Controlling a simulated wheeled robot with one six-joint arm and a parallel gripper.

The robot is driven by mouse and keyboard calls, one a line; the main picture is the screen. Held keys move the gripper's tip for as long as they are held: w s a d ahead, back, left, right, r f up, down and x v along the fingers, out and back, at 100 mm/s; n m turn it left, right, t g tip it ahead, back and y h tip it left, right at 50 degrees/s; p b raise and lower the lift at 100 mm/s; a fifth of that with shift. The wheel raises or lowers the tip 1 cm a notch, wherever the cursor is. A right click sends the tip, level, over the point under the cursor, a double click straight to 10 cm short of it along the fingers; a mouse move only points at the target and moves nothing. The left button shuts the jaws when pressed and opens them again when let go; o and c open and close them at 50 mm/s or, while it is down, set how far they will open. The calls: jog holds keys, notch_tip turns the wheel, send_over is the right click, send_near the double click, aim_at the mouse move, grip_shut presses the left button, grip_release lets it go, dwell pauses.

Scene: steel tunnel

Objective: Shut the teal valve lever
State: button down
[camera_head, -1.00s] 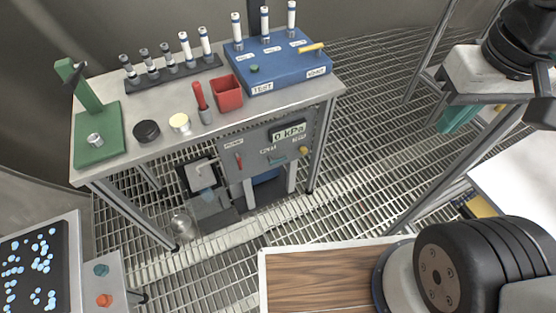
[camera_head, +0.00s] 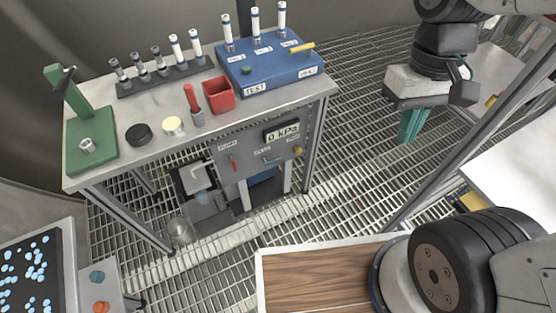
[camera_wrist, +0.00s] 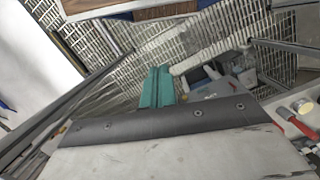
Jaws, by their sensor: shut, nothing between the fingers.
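The teal valve lever (camera_head: 272,160) is a small handle on the grey front panel (camera_head: 228,163) below the bench top, under the "0 kPa" display (camera_head: 283,132). It looks roughly level, at a slight tilt; its exact angle is too small to tell. My gripper (camera_head: 408,138) has teal fingers pointing down, closed together and empty. It hangs over the grating, right of the bench and well apart from the panel. In the wrist view the closed teal fingers (camera_wrist: 158,76) show above the gripper body. The panel (camera_wrist: 208,92) is partly visible there, and the lever cannot be made out.
The bench top (camera_head: 160,100) overhangs the panel and holds a blue test block (camera_head: 270,70), a red bin (camera_head: 219,94) and several tubes. Grating between gripper and bench is clear.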

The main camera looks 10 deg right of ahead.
jog(key=w+a+f+n+t+y, duration=0.15)
jog(key=w+a+f, duration=0.3)
jog(key=f, duration=1.15)
jog(key=w+a+f+n+t, duration=0.1)
jog(key=w+a+f+t, duration=0.35)
jog(key=f, duration=1.15)
jog(key=w+a+f+n, duration=0.15)
jog(key=w+f, duration=0.55)
jog(key=f, duration=1)
jog(key=w+a+r+t+y, duration=0.2)
jog(key=w+a+r+t, duration=0.2)
jog(key=w, duration=0.4)
jog(key=shift+r+m+t+y, duration=0.35)
jog(key=shift+r+t, duration=0.2)
jog(key=shift+t, duration=0.65)
